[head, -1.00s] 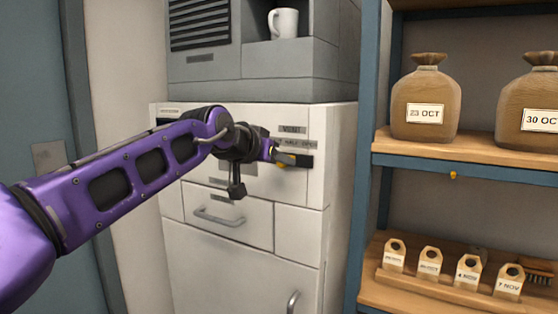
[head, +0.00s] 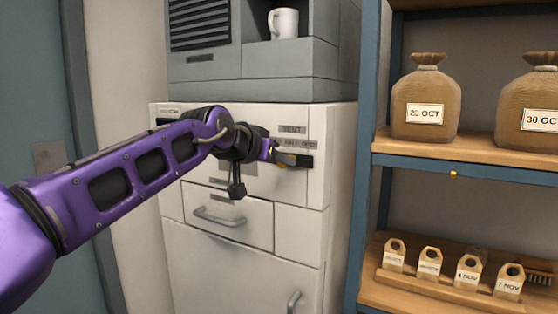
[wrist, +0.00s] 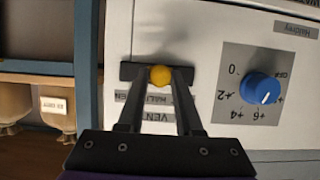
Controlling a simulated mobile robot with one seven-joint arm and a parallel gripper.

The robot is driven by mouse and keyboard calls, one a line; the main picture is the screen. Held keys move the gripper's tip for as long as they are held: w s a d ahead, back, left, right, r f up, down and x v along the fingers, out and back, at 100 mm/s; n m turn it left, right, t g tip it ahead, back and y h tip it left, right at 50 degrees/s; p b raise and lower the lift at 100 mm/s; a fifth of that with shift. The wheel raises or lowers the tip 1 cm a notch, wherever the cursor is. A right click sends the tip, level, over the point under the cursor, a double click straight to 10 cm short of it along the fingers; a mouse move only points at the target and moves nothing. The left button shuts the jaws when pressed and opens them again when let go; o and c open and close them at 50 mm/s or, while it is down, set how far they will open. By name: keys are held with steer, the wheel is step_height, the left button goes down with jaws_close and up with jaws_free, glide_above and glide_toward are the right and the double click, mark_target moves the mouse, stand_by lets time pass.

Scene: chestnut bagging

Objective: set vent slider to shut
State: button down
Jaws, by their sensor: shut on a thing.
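The vent slider is a yellow knob (wrist: 159,76) in a dark horizontal slot (wrist: 130,71) on the white cabinet front. In the wrist view the knob is near the middle of the visible slot, with slot showing to either side. My gripper (wrist: 158,82) is shut on the knob, one dark finger on each side. In the head view my gripper (head: 282,158) is at the slot and covers its left part; the slot's right end (head: 303,161) shows. VENT and HALF OPEN labels sit above the slot; the wrist view shows them upside down, partly behind the fingers.
A blue dial (wrist: 262,89) on a grey scale is beside the slot in the wrist view. Below the panel is a drawer with a handle (head: 219,217). A mug (head: 284,23) stands in a niche above. A shelf with sacks (head: 425,98) is at right.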

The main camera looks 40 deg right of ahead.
stand_by(0.4)
steer(key=shift+w+a, duration=0.35)
steer(key=shift+w, duration=0.45)
steer(key=shift+w+a, duration=0.35)
steer(key=shift+w, duration=0.45)
steer(key=c, duration=0.6)
jaws_free()
steer(key=shift+w, duration=0.1)
steer(key=shift+a, duration=0.1)
steer(key=v, duration=1.7)
steer(key=shift+s+p, duration=0.25)
steer(key=shift+p, duration=0.2)
steer(key=shift+r, duration=0.15)
